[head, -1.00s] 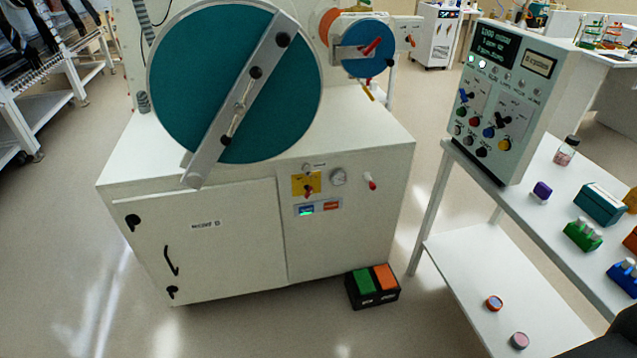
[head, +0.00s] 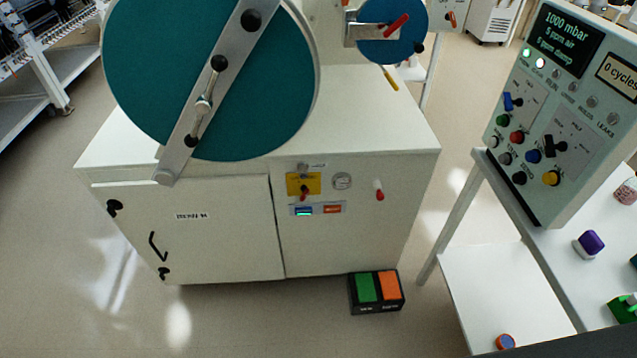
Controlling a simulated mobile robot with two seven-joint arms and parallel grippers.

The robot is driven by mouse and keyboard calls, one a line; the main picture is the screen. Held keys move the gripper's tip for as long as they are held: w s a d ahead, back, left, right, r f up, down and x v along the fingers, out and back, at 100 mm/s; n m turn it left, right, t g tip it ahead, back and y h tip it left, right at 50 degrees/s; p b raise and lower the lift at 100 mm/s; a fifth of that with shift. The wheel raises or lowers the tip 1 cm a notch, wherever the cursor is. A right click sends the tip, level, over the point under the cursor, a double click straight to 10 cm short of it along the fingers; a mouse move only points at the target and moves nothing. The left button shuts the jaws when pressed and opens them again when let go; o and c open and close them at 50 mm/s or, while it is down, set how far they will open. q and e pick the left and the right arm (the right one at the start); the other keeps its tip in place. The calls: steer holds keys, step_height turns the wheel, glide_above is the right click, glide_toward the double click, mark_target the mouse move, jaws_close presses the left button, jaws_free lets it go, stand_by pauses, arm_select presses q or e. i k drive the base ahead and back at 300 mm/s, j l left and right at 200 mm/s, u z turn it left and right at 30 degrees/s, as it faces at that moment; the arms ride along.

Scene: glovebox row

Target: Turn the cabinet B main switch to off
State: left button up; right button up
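A white cabinet (head: 235,262) stands ahead under a big teal round door (head: 150,70). Its label plate (head: 191,216) is too blurred to read, so I cannot tell whether this is cabinet B. On its front panel is a yellow plate (head: 314,178) with a small red rotary switch (head: 304,189). The switch handle looks roughly upright, but it is too small to read its position. Below it, a blue and green lit indicator (head: 304,211) sits beside a red-orange one (head: 332,209). Neither of my grippers is in view.
A gauge (head: 342,181) and a red-tipped valve handle (head: 379,190) are right of the switch. A green and orange foot pedal (head: 376,290) lies on the floor at the cabinet's foot. A white table (head: 520,262) with a control panel (head: 560,110) stands at right. The floor in front is clear.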

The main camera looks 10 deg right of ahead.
mark_target(307, 192)
steer(key=i+l, duration=0.35)
steer(key=l, duration=0.15)
steer(key=i+l, duration=0.3)
steer(key=l, duration=0.15)
